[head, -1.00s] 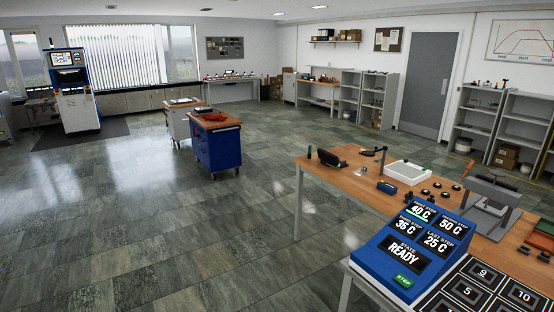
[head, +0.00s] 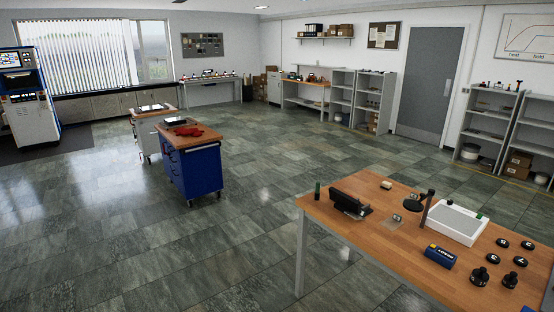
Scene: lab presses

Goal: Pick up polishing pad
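I cannot tell for sure which thing is the polishing pad. On the wooden table (head: 370,230) at the lower right lie a small blue block with white lettering (head: 440,257), a small beige block (head: 386,185) and several small black discs (head: 503,243). A white tray (head: 457,222) lies behind the blue block. Neither of my grippers shows in the head view.
The table also bears a black device (head: 350,203), a green cylinder (head: 317,190) and a black stand (head: 427,208). A blue cart (head: 195,172) with a red cloth (head: 187,131) stands to the left. Open tiled floor lies between cart and table.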

